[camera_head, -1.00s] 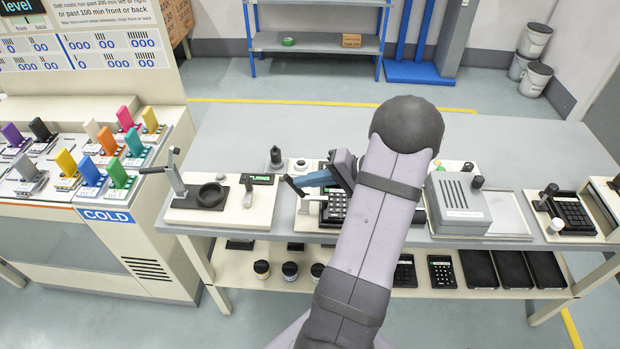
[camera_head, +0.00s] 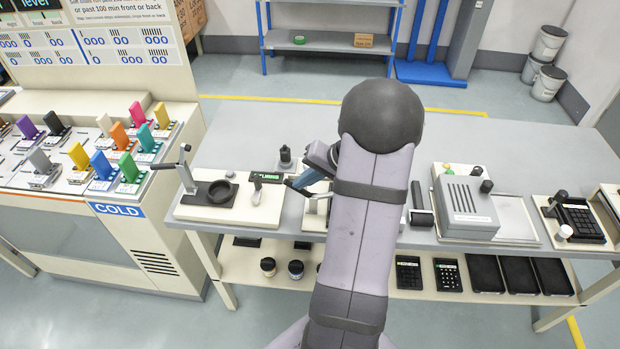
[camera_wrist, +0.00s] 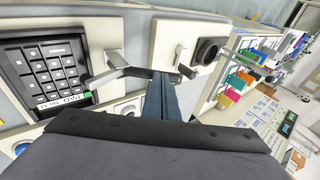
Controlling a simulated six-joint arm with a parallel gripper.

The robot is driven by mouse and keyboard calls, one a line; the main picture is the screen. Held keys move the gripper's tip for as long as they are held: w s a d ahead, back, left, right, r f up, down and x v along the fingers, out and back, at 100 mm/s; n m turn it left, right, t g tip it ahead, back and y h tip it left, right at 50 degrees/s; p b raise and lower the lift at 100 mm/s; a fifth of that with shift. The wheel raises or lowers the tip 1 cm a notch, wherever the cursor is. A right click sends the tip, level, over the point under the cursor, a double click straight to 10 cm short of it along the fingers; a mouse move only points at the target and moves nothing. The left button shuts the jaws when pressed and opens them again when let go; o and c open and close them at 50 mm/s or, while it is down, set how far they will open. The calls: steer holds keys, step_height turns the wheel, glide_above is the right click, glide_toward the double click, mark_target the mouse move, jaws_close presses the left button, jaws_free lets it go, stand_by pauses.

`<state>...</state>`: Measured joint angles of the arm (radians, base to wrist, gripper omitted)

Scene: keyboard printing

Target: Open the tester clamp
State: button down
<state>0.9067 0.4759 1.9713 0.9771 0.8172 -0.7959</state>
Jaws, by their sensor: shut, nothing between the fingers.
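In the wrist view, a keypad (camera_wrist: 48,68) sits in a pale tester base (camera_wrist: 105,38). A metal clamp lever (camera_wrist: 112,62) with a dark bar (camera_wrist: 140,72) stands beside the keypad. My gripper (camera_wrist: 163,82) is shut and empty, with its blue fingers close to this bar; I cannot tell whether they touch. In the head view, my gripper (camera_head: 294,184) is over the middle of the bench, and my arm hides the keypad and most of the tester.
To the left is a station with a black ring (camera_head: 210,193) and tall lever (camera_head: 186,172). A grey box (camera_head: 466,207) and another keypad (camera_head: 576,221) stand right. Coloured upright pieces (camera_head: 103,165) fill the left counter. The back of the bench (camera_head: 260,125) is clear.

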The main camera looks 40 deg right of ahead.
steer(key=shift+w+a+f+n+g+h+p, duration=0.2)
steer(key=shift+w+a+g+h+p, duration=0.2)
steer(key=shift+g+h, duration=0.2)
steer(key=shift+w+a+f+n+g+h+p, duration=0.1)
steer(key=shift+w+a+f+g+h+p, duration=0.1)
steer(key=shift+w+a+g+h+p, duration=0.3)
steer(key=shift+b+x, duration=0.5)
steer(key=shift+x, duration=0.35)
steer(key=shift+w+a+f+b, duration=0.2)
steer(key=shift+a+f+b, duration=0.1)
steer(key=shift+f+b, duration=0.4)
steer(key=shift+w+a+f+b, duration=0.2)
steer(key=shift+a+f+b, duration=0.15)
steer(key=shift+b, duration=0.5)
steer(key=a+r+p, duration=0.2)
steer(key=a+r, duration=0.1)
steer(key=r, duration=1)
steer(key=shift+a+r, duration=0.3)
steer(key=shift+a, duration=0.05)
steer(key=shift+s, duration=0.1)
